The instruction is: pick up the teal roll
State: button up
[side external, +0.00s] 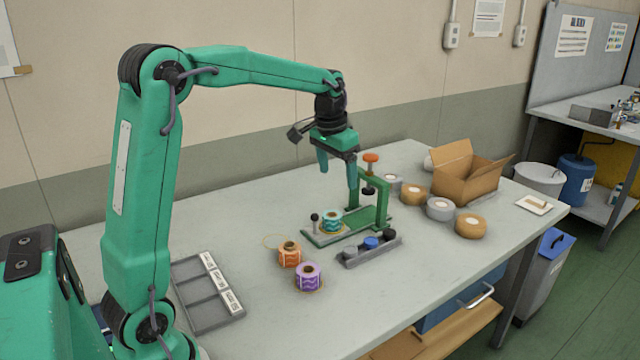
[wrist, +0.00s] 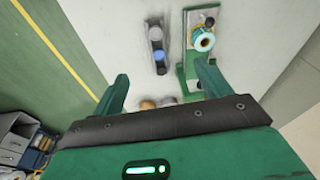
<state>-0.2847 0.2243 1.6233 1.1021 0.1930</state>
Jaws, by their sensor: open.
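The teal roll (side external: 332,220) sits upright on the base of the green rewinder stand (side external: 382,202), next to a small dark-knobbed post. In the wrist view the teal roll (wrist: 201,40) shows at the upper right, on the stand's plate. My gripper (side external: 338,178) is open and empty above the stand, higher than the roll. In the wrist view my gripper's fingers (wrist: 161,72) are spread wide apart, and the roll lies beyond the right fingertip rather than between them.
An orange roll (side external: 290,254) and a purple roll (side external: 308,276) stand in front of the stand. A knob rack (side external: 369,250) is close beside it. An orange knob (side external: 370,158) tops the stand's upright near my gripper. A grey tray (side external: 203,300) and cardboard box (side external: 466,185) lie farther off.

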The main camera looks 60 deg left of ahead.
jog(key=w+a+f+g, duration=0.1)
jog(key=w+a+f, duration=0.5)
jog(key=a+f, duration=0.1)
jog(key=g, duration=0.1)
send_over(330, 216)
jog(key=d, duration=0.1)
notch_tip(330, 216, down, 8)
jog(key=shift+s+d+f+n+h, duration=0.1)
jog(key=shift+s+f+n+h, duration=0.1)
jog(key=shift+f, duration=0.4)
jog(key=shift+s+f+n+h, duration=0.1)
jog(key=shift+s+f+n, duration=0.1)
jog(key=shift+f, duration=0.35)
jog(key=shift+d+f, duration=0.1)
jog(key=shift+f, duration=2.5)
jog(key=c, duration=1.2)
